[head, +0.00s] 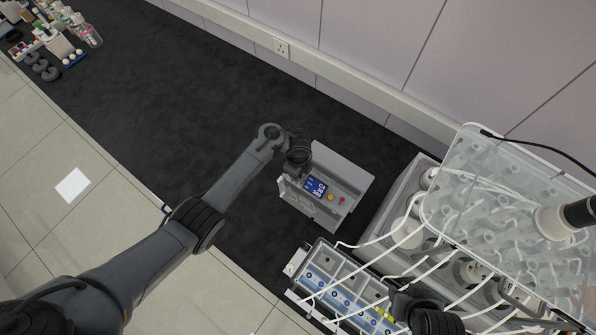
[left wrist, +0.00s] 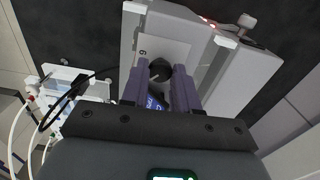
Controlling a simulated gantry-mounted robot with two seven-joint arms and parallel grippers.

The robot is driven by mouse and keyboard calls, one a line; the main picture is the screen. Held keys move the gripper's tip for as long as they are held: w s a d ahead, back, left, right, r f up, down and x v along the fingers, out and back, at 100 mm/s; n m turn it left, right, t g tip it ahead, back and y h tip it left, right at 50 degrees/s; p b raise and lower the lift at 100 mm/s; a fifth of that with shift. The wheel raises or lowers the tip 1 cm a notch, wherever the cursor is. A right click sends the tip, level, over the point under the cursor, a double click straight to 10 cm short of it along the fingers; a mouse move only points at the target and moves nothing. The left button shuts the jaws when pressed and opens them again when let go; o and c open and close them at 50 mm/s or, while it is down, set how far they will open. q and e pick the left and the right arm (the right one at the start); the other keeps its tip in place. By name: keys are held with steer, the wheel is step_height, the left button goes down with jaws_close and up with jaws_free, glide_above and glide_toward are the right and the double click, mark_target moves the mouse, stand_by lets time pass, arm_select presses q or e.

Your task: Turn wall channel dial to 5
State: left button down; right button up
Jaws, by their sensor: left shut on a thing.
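My left gripper (left wrist: 160,80) is shut on the dial, one purple-grey finger on each side. In the head view my left gripper (head: 294,174) partly hides the unit's left end. My right gripper (head: 402,300) is dark at the bottom; its jaws are unclear.
Bottles and small racks (head: 65,40) are at the far upper left. The bench between is clear; a wall runs behind.

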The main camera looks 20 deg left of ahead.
arm_select(q)
steer(key=m, duration=0.5)
stand_by(0.5)
steer(key=c, duration=1.1)
jaws_free()
